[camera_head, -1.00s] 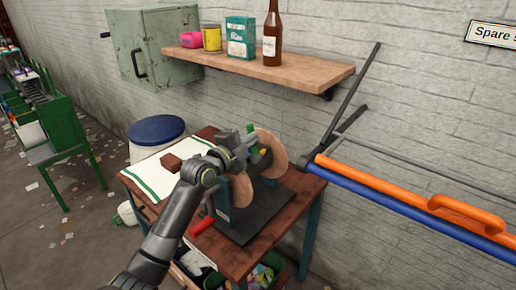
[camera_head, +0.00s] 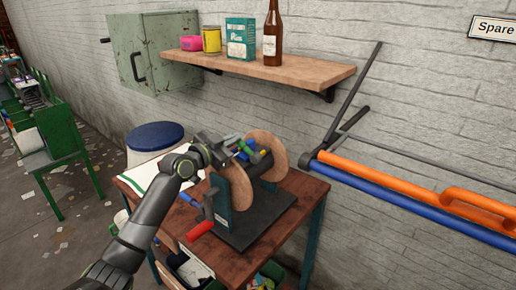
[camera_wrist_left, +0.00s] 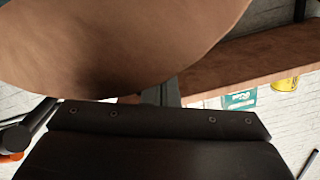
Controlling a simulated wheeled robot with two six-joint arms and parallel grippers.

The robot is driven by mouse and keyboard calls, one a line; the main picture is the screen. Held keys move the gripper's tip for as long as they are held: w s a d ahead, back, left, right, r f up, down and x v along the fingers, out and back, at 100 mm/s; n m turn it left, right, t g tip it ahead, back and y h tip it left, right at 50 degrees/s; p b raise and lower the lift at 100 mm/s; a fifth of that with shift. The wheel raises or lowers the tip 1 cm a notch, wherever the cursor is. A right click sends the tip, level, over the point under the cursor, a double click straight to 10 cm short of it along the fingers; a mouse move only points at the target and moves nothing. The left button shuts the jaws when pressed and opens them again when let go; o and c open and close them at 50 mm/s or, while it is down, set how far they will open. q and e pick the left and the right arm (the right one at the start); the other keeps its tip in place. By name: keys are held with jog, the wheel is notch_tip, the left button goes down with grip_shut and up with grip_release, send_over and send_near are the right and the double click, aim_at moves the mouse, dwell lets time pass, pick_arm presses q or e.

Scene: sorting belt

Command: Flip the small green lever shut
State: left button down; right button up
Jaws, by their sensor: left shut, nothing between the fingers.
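A hand-cranked machine with two round wooden discs (camera_head: 262,150) stands on a dark base plate (camera_head: 250,228). A small green piece, which looks like the lever (camera_head: 231,141), shows at the top of the machine close to my left gripper. Its exact position is too small to tell. My left gripper (camera_head: 226,151) is shut and empty at the upper left of the machine, beside the discs. Whether it touches the lever is unclear. In the left wrist view a wooden disc (camera_wrist_left: 110,45) fills the upper part, and the lever is not seen. My right gripper is not in view.
The machine stands on a brown wooden table (camera_head: 300,190) with a white cloth (camera_head: 150,175). A red crank handle (camera_head: 200,230) sticks out at the front. A shelf (camera_head: 270,70) with a bottle and packages hangs above. Orange and blue rails (camera_head: 400,185) run at the right.

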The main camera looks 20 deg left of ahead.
pick_arm(q)
jog(key=shift+w+a+f+n, duration=0.1)
jog(key=shift+a+f+n, duration=0.15)
jog(key=shift+n, duration=0.6)
jog(key=shift+w+a+f+n, duration=0.15)
jog(key=shift+f+n, duration=0.15)
jog(key=shift+n, duration=0.55)
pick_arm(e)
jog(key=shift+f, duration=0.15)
pick_arm(q)
jog(key=shift+s, duration=0.1)
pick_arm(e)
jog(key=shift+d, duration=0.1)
